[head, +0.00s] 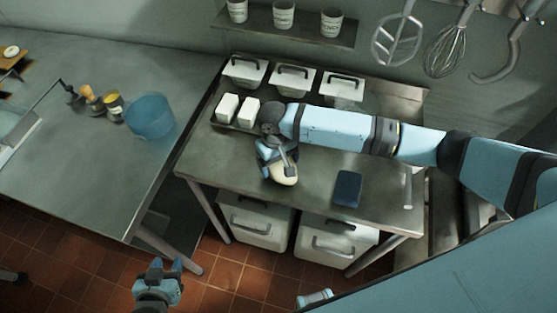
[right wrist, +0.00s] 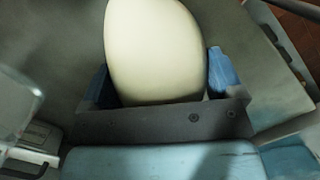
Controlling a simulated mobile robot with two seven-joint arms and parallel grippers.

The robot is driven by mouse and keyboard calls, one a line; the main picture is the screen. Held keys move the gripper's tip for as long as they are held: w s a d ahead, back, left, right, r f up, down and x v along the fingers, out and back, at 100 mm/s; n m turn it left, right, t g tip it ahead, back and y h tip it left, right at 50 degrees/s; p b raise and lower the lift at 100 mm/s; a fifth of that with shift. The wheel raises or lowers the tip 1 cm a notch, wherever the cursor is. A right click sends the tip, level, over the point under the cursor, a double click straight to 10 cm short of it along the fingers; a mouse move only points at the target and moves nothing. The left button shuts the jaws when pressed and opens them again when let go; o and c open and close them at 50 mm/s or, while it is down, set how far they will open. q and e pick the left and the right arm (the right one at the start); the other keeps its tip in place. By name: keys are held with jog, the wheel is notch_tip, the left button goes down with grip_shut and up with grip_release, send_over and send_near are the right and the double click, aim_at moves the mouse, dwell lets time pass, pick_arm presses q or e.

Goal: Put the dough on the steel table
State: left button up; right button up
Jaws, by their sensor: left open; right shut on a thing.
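The pale, rounded dough (head: 285,174) is at the steel table (head: 226,160) in the head view, near its front-left part. It also fills the top middle of the right wrist view (right wrist: 154,50). My right gripper (head: 277,168) is shut on the dough, with a blue finger on each side of it. I cannot tell whether the dough touches the tabletop. My left gripper (head: 168,266) is open and empty, low over the tiled floor, left of the steel table.
A dark blue block (head: 347,188) lies on the table right of the dough. A blue bucket (head: 150,117) stands on the left counter (head: 95,180). The table's front middle is clear.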

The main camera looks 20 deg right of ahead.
jog(key=o, duration=1.3)
jog(key=r, duration=0.3)
jog(key=w+r, duration=0.1)
jog(key=r, duration=0.3)
jog(key=r+b, duration=0.1)
jog(key=r, duration=0.3)
jog(key=shift+w+a+r, duration=0.15)
jog(key=shift+w+a, duration=0.05)
jog(key=shift+w, duration=0.15)
jog(key=shift+r, duration=0.4)
